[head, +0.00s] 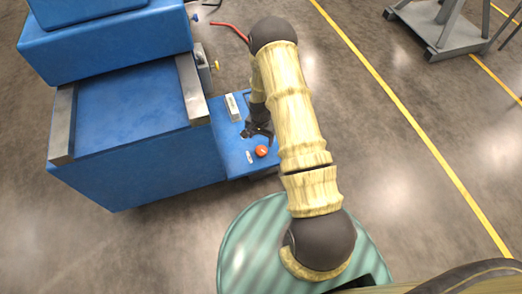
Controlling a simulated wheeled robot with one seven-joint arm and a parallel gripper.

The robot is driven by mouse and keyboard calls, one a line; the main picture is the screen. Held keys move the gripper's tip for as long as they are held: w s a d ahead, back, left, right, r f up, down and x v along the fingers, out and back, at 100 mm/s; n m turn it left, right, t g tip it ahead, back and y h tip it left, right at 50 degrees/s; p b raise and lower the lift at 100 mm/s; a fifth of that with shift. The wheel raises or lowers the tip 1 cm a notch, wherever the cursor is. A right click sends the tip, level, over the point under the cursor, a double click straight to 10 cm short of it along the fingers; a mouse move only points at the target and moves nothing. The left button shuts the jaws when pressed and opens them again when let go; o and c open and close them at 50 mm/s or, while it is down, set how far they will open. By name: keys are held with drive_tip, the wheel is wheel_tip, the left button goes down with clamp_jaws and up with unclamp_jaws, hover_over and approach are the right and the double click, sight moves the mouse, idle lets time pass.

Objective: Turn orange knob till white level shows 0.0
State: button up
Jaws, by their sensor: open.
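The orange knob (262,151) sits on a small blue side shelf of the blue machine, near the shelf's front right edge. A white block with a darker face (233,107), which looks like the white level, lies toward the back of the same shelf. Its reading is too small to make out. My gripper (257,134) is dark and open, above the shelf just behind the knob and in front of the level. It appears apart from the knob. Part of the shelf behind it is hidden by my arm.
A small white piece (249,157) is left of the knob. The large blue machine (140,150) with grey metal rails fills the left. A red bar (229,30) lies behind. A grey wheeled stand (440,25) is at upper right. Open floor with yellow lines is on the right.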

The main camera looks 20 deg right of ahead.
sight(261, 150)
wheel_tip(261, 150, down, 8)
drive_tip(key=b, duration=0.3)
drive_tip(key=shift+f, duration=0.15)
drive_tip(key=c, duration=1)
